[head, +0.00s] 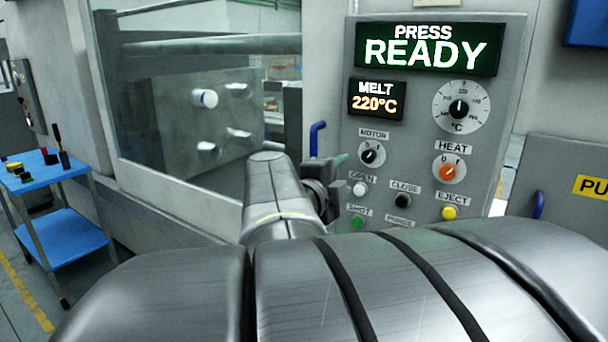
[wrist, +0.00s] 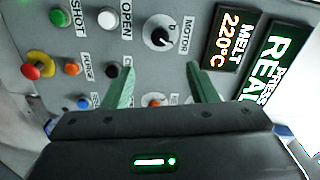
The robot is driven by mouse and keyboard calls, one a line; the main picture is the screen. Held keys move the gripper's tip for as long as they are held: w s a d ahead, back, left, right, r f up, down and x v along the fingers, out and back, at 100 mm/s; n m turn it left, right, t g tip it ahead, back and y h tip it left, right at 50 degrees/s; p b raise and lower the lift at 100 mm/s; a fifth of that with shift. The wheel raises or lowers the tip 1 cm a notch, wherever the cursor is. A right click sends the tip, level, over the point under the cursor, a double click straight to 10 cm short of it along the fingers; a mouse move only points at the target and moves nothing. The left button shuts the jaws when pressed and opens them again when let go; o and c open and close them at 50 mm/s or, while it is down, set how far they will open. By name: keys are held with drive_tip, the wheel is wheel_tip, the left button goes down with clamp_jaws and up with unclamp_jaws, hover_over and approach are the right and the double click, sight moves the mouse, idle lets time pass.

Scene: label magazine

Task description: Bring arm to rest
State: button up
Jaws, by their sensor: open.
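My arm reaches forward from the bottom of the head view. My gripper (wrist: 162,78) shows in the wrist view as two green fingers standing apart, with nothing between them. In the head view my gripper (head: 340,172) is partly hidden by my own wrist. It points at the press control panel (head: 335,225), near the MOTOR knob (head: 371,153) and the white OPEN button (head: 359,189). The wrist view shows the panel sideways, with the MOTOR knob (wrist: 159,33) beyond the fingers. I cannot tell the exact gap between fingertips and panel.
The panel shows PRESS READY (head: 428,48) and MELT 220°C (head: 377,100). A HEAT knob (head: 449,170) and a yellow EJECT button (head: 449,212) sit close by. A press window (head: 205,120) is at left. A blue cart (head: 42,178) stands far left. A blue handle (head: 317,138) juts out beside the panel.

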sight(367, 157)
drive_tip(key=x, duration=1.4)
drive_tip(key=shift+r, duration=0.1)
drive_tip(key=shift+s+a, duration=0.1)
drive_tip(key=shift+w, duration=0.2)
drive_tip(key=n+p, duration=0.2)
drive_tip(key=n, duration=0.1)
drive_tip(key=shift+s+r, duration=0.15)
drive_tip(key=n+p, duration=0.1)
drive_tip(key=n, duration=0.3)
drive_tip(key=n+p, duration=0.1)
drive_tip(key=n, duration=0.6)
drive_tip(key=shift+h+p, duration=0.3)
drive_tip(key=shift+p, duration=0.05)
drive_tip(key=shift+v, duration=0.75)
idle(0.6)
drive_tip(key=shift+s, duration=0.15)
